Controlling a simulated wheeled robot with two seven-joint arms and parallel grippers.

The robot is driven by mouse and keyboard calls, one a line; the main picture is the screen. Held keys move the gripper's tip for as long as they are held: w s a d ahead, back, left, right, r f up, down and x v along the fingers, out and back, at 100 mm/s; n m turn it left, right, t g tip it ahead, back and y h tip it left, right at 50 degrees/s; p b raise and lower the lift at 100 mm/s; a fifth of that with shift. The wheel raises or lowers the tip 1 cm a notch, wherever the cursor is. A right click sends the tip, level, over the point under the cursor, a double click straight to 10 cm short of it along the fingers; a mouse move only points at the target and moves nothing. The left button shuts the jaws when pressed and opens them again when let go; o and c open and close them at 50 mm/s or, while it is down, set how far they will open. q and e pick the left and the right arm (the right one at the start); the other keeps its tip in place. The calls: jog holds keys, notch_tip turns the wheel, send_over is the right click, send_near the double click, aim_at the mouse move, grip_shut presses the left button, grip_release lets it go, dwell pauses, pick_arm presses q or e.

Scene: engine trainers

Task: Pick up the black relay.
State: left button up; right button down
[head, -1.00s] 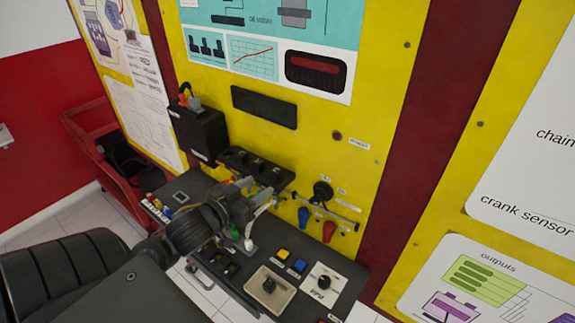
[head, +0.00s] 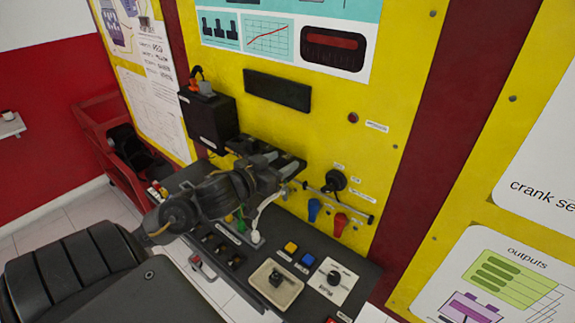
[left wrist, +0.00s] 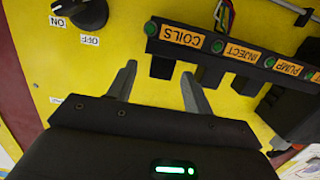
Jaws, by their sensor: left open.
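In the left wrist view, a black rail (left wrist: 233,55) has labels COILS, INJECT and PUMP and green lights. Several black blocks stick out from its lower edge. The black block under COILS (left wrist: 162,67), which looks like a relay, shows between my left gripper's fingertips (left wrist: 159,71). The fingers are apart; I cannot tell whether they touch it. In the head view, my left gripper (head: 285,176) is by the panel's rail (head: 265,150) and partly hides it. A small black piece (head: 275,279) sits in a beige tray (head: 262,296); it may also be a relay. My right gripper is out of view.
A black box (head: 208,120) is on the yellow panel (head: 330,130) left of the rail. A dark console (head: 345,270) with buttons and a knob lies below. A red cart stands at the left.

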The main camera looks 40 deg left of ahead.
aim_at(290, 156)
pick_arm(q)
jog(key=w+p, duration=0.1)
jog(key=w, duration=0.3)
jog(key=shift+a+f, duration=0.1)
jog(key=shift+w+f, duration=0.15)
jog(key=shift+w, duration=0.4)
jog(key=shift+s, duration=0.1)
jog(key=c, duration=1.1)
jog(key=shift+o, duration=0.2)
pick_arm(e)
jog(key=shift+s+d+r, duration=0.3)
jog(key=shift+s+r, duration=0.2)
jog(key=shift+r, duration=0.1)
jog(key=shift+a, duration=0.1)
